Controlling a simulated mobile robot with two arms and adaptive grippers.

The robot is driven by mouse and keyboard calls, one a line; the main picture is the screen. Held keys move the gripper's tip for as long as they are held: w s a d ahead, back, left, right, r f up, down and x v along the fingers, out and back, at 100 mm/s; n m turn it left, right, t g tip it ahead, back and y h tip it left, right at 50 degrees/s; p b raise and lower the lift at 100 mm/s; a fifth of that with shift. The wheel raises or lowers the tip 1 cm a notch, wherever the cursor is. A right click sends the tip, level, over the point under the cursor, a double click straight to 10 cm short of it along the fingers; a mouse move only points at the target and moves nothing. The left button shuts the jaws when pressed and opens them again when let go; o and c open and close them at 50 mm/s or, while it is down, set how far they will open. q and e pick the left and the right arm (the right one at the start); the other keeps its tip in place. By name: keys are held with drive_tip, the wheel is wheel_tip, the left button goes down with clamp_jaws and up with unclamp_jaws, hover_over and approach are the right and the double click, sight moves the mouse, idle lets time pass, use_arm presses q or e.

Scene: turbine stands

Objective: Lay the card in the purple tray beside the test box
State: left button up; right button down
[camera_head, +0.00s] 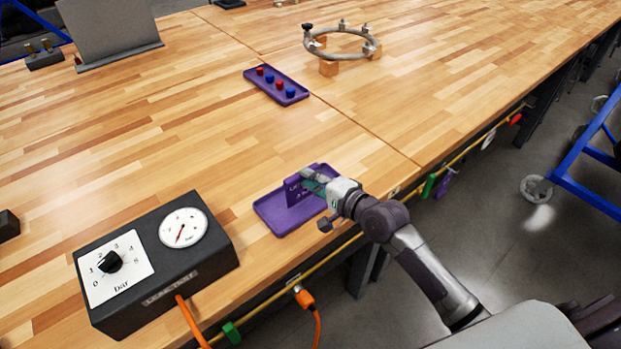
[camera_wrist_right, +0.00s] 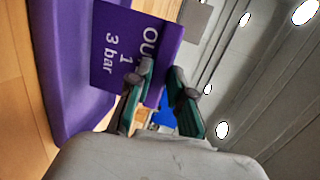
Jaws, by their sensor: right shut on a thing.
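The purple card (camera_head: 294,193) has pale lettering and is held on edge, roughly upright, over the purple tray (camera_head: 268,216) to the right of the test box (camera_head: 160,262). My right gripper (camera_head: 313,182) is shut on the card's edge. In the right wrist view the card (camera_wrist_right: 118,50) reads "1" and "3 bar", with a further word partly hidden, and the green-padded fingers (camera_wrist_right: 160,85) are at its edge. The tray (camera_wrist_right: 60,70) lies behind the card there. I cannot tell whether the card touches the tray. My left gripper is out of view.
Another purple tray (camera_head: 277,96) holds several red and blue pegs farther back. A metal ring fixture (camera_head: 342,45) stands on blocks behind it. An orange hose (camera_head: 190,322) leaves the test box. The table's front edge runs close to the tray. Bare wood lies left of the tray.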

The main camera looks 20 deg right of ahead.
drive_tip(key=shift+f, duration=0.35)
drive_tip(key=c, duration=0.8)
unclamp_jaws()
drive_tip(key=shift+d, duration=0.1)
drive_tip(key=shift+p+v, duration=0.5)
drive_tip(key=shift+v, duration=0.55)
drive_tip(key=p+v, duration=0.1)
drive_tip(key=v, duration=0.4)
drive_tip(key=shift+p, duration=0.35)
